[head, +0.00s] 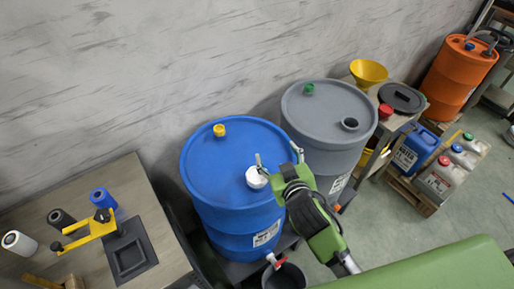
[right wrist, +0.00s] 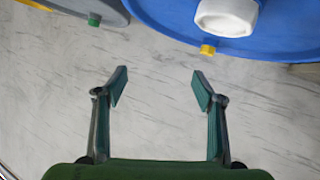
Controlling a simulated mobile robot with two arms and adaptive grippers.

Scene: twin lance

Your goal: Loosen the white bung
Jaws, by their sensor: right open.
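The white bung (head: 256,177) sits in the top of the blue drum (head: 215,170), near its right side in the head view. In the right wrist view the white bung (right wrist: 227,16) is a thick white cap at the top edge, partly cut off, on the blue drum (right wrist: 290,30). My right gripper (head: 277,154) is open and empty beside the bung; one finger appears close to it. In the right wrist view its fingers (right wrist: 160,86) are spread, with the bung outside them, up and to the right. I cannot tell whether they touch. My left gripper is not in view.
A yellow bung (head: 219,130) is on the same drum. A grey drum (head: 325,115) with a green bung (head: 309,89) stands close on the right. A workbench (head: 150,215) with rollers is at left. Jerrycans (head: 415,150) and an orange drum (head: 455,80) are farther right.

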